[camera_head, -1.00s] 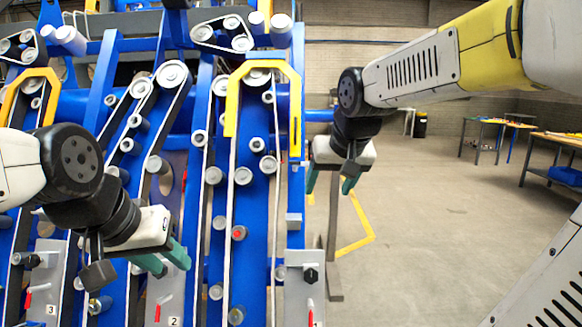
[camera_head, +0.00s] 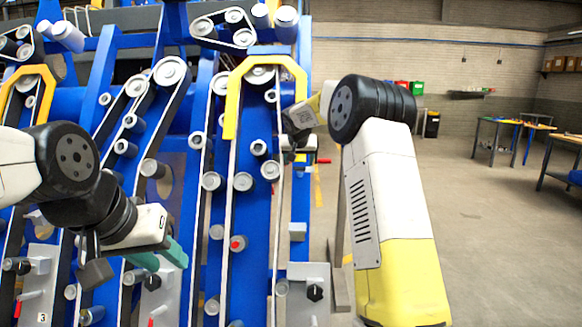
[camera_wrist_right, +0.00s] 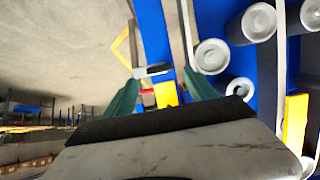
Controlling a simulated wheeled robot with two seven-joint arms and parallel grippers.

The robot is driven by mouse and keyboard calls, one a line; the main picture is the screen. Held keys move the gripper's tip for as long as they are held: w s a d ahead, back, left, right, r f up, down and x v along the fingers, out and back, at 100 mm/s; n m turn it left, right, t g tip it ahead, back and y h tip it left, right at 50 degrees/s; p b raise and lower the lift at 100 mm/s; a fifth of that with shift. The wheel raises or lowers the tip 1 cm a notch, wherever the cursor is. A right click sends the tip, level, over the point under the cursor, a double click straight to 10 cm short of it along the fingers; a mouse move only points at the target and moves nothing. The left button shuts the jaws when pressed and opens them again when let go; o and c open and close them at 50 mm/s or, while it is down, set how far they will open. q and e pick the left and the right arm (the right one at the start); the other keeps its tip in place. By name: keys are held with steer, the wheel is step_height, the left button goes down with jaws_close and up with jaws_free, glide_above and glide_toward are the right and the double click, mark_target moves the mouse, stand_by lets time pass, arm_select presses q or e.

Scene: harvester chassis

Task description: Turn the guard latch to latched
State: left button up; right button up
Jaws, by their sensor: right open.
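The yellow guard (camera_head: 232,100) arches over the rollers of the rightmost belt column. A small red-tipped part (camera_head: 324,160), possibly the latch handle, sticks out at the frame's right edge. In the right wrist view, a small red piece (camera_wrist_right: 147,98), a yellow block (camera_wrist_right: 166,95) and a grey bar (camera_wrist_right: 153,70) show between my right fingers. My right gripper (camera_wrist_right: 160,78) is open; no contact is clear. In the head view its fingers are mostly hidden beside the guard. The latch's angle cannot be told. My left gripper (camera_head: 166,262) is open and empty before the left columns.
Blue uprights (camera_head: 302,70), belts and several grey rollers (camera_head: 243,181) crowd the machine around both grippers. Grey plates with red levers and black knobs (camera_head: 315,293) are low in front. The floor (camera_head: 480,240) on the right is clear up to the workbenches (camera_head: 505,125).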

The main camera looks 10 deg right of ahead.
mark_target(303, 169)
steer(key=shift+x, duration=2.2)
steer(key=c, duration=1.4)
